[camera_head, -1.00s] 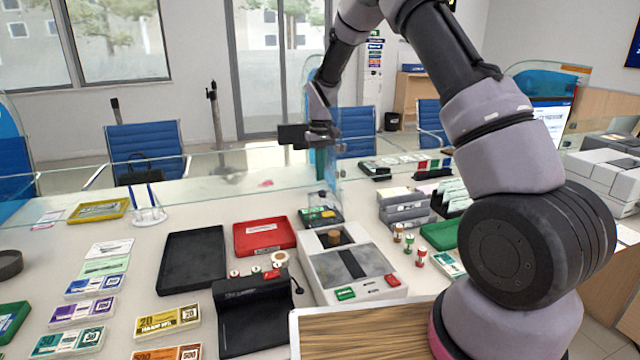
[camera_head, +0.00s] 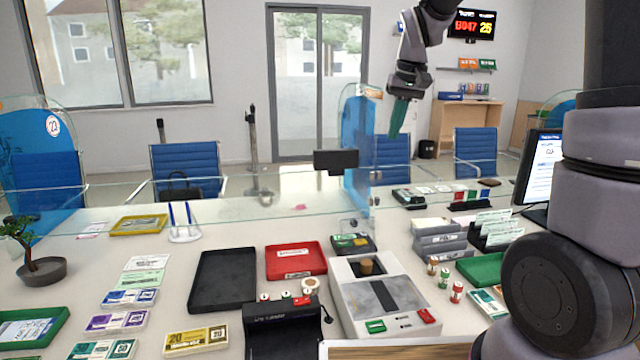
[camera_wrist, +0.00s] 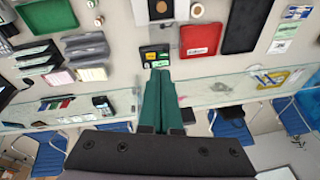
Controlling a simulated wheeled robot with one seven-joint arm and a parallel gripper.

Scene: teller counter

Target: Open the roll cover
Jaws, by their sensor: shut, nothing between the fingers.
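A white and grey machine (camera_head: 347,306) stands on the counter, right of centre in the head view. It has a grey top panel with a dark strip (camera_head: 396,292), a brown round piece at its back, and green and red buttons in front. A black device (camera_head: 283,330) with a raised back stands left of it. I cannot tell for sure which part is the roll cover. My gripper (camera_head: 394,136) is high above the far side of the counter, apart from both, with green fingers shut and empty. The fingers also show in the wrist view (camera_wrist: 162,124).
A red tray (camera_head: 296,260) and a black tray (camera_head: 222,280) lie left of the machine. A small dark keypad device (camera_head: 352,244) is behind it. Coin rolls (camera_head: 444,278) and grey stacked holders (camera_head: 440,243) stand to its right. A glass screen (camera_head: 260,200) crosses the counter behind.

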